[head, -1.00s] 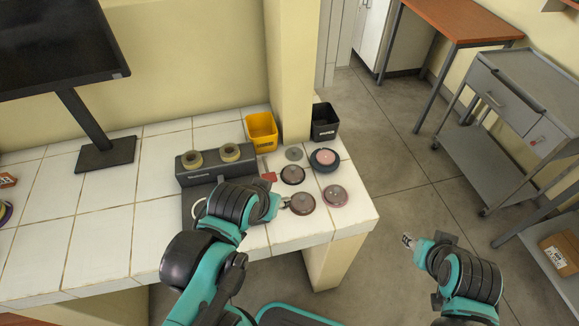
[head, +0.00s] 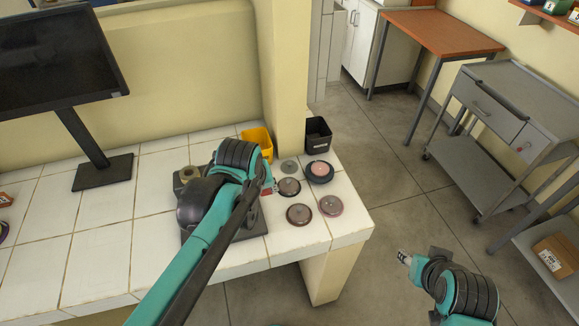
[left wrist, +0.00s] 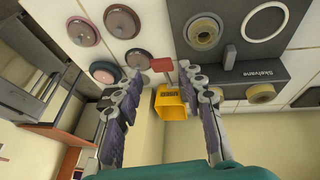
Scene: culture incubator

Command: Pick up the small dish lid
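Several round knobbed dishes or lids lie on the white tiled counter. The smallest is a flat grey disc (head: 289,167), also seen in the left wrist view (left wrist: 139,58); I cannot tell for sure that it is the small dish lid. Nearby are a dark brown disc (head: 289,187), a brown disc (head: 299,214), a pinkish disc (head: 331,205) and a dark dish with a pink centre (head: 319,172). My left gripper (left wrist: 161,76) is open and empty, above the counter just left of the discs in the head view. My right gripper (head: 404,257) hangs over the floor, its fingers too small to read.
A yellow bin (left wrist: 171,103) and a black bin (head: 318,135) stand at the back. A dark device with tan rings (left wrist: 245,75) is beside the discs, partly hidden by my left arm in the head view. A red-headed item (left wrist: 162,64) lies near the yellow bin.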

